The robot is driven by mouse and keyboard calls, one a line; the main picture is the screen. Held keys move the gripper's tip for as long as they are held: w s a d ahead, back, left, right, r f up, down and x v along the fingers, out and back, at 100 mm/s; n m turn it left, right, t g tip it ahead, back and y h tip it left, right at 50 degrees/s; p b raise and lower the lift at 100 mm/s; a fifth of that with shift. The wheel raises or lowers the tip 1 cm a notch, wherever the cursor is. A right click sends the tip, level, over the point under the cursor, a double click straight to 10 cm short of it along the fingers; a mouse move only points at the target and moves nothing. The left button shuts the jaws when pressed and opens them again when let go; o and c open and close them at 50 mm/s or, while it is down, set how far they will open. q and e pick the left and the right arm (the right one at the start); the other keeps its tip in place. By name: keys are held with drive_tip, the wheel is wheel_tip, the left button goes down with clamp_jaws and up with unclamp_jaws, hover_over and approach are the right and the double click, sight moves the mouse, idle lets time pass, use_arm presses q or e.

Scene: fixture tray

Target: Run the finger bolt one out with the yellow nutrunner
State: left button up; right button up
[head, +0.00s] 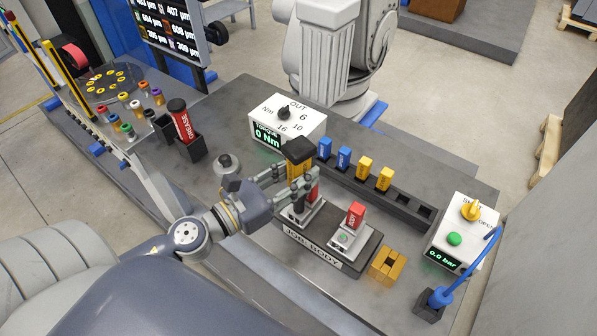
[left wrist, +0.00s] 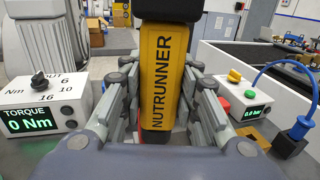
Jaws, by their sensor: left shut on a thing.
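My left gripper (head: 298,182) is shut on the yellow nutrunner (left wrist: 161,80), which has a black top and stands about upright between the fingers. In the head view the nutrunner (head: 297,166) is over the left part of the job body (head: 314,250). A red finger (head: 315,193) shows just behind my fingers there, partly hidden. A second red finger (head: 355,215) stands on the job body's right part. The nutrunner's lower end and the bolt are hidden, so I cannot tell whether they touch. My right gripper is in neither view.
The white torque box (head: 287,120) reads 0 Nm; its dial has OUT, 6, 10 and 16. A dark rack (head: 400,204) holds blue and yellow blocks. A yellow slotted block (head: 387,266), a 0.0 bar box (head: 462,240) and a grease holder (head: 190,145) stand around.

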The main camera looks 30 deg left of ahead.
sight(298, 154)
use_arm(q)
drive_tip(key=shift+f+b, duration=0.25)
drive_tip(key=shift+b, duration=0.05)
idle(0.4)
drive_tip(key=shift+s+d+f, duration=0.1)
drive_tip(key=shift+f, duration=0.05)
idle(0.8)
idle(0.7)
drive_tip(key=shift+p, duration=0.35)
wheel_tip(298, 154, up, 2)
drive_tip(key=shift+p, duration=0.9)
wheel_tip(298, 154, up, 3)
drive_tip(key=p, duration=0.2)
drive_tip(key=shift+p, duration=0.3)
drive_tip(key=shift+r+p, duration=0.8)
drive_tip(key=shift+r, duration=0.05)
